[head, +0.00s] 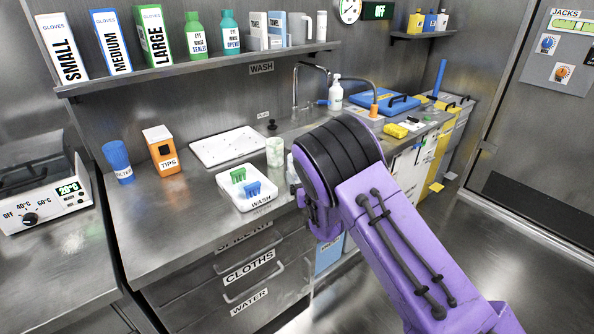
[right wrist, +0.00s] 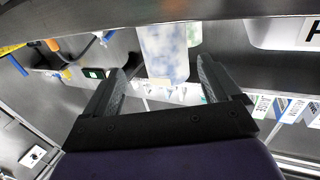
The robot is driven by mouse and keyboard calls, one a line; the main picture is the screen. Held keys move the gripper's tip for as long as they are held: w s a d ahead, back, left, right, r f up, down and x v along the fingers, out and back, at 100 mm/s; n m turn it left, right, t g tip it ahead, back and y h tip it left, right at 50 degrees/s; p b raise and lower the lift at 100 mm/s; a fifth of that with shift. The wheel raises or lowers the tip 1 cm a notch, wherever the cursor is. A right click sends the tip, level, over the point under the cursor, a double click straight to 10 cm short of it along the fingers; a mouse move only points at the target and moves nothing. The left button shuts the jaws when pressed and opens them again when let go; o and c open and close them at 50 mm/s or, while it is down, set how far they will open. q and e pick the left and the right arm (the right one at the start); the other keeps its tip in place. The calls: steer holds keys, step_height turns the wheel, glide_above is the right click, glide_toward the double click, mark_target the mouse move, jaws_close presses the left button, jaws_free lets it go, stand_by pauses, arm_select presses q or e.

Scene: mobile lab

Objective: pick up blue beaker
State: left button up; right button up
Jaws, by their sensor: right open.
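The blue beaker (right wrist: 163,50) is pale, translucent blue and shows upside down in the right wrist view, between the fingertips of my right gripper (right wrist: 165,68). The fingers are open with a gap on both sides of it. I cannot tell how deep it sits between them. In the head view only a pale bluish sliver (head: 292,170) shows beside my purple right arm, which hides the rest and the gripper. A pale green beaker (head: 275,152) stands just left of it on the counter; it also shows in the right wrist view (right wrist: 194,34). My left gripper is out of view.
A white wash tray (head: 262,205) with green and blue pieces sits at the counter's front edge, near the beakers. A white drainboard (head: 213,140), sink tap (head: 295,92) and soap bottle (head: 336,95) are behind. An orange tips box (head: 160,150) and blue filter cup (head: 117,160) stand left.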

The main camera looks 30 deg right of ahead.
steer(key=x, duration=0.2)
steer(key=p+x, duration=0.1)
steer(key=x, duration=0.1)
steer(key=r+x, duration=0.1)
steer(key=x, duration=0.1)
steer(key=shift+w+a, duration=0.1)
steer(key=shift+a, duration=0.3)
steer(key=shift+w+d, duration=0.1)
steer(key=shift+w, duration=0.1)
steer(key=c, duration=1)
steer(key=shift+r, duration=0.1)
steer(key=shift+c, duration=0.2)
